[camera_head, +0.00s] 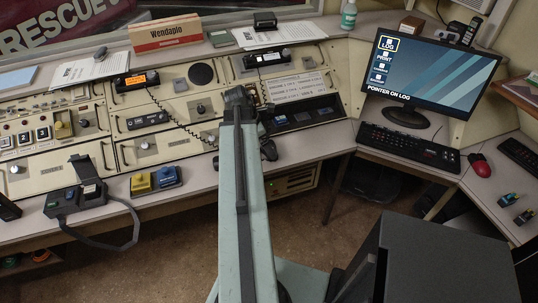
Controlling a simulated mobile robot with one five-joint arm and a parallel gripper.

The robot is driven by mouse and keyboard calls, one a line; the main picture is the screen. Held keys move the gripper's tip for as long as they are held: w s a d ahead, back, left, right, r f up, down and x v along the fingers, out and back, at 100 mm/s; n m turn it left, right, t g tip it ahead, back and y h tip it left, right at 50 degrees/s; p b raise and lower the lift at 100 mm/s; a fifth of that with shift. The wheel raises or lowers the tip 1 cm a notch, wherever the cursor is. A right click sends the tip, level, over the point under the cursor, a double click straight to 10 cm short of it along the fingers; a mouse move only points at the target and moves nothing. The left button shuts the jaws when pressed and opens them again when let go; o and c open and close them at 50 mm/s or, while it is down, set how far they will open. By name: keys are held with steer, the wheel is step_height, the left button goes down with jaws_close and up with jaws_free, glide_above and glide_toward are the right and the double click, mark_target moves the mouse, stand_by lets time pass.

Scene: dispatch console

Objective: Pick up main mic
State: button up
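A black desk unit (76,197) with a raised upright piece and a thick cable stands at the front left edge of the console; it looks like a desk microphone. No label on it is readable, so I cannot confirm it is the main mic. My arm reaches up the middle of the view, well to the right of this unit. My gripper (266,149) seems to be the dark part beside the arm, near the console's front edge. The arm partly hides it, and its fingers are not clear. I see nothing held in it.
Yellow and blue button boxes (154,181) sit right of the desk unit. Radios with coiled cords stand on the panel (190,110) behind. A monitor (428,72), keyboard (408,147) and red mouse (479,165) occupy the right desk. Open floor (165,255) shows in front.

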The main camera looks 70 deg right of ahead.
steer(key=b+x, duration=0.1)
steer(key=x, duration=0.1)
steer(key=shift+f, duration=0.4)
steer(key=shift+r, duration=0.2)
steer(key=c, duration=1.6)
step_height(320, 180, up, 10)
steer(key=p, duration=1)
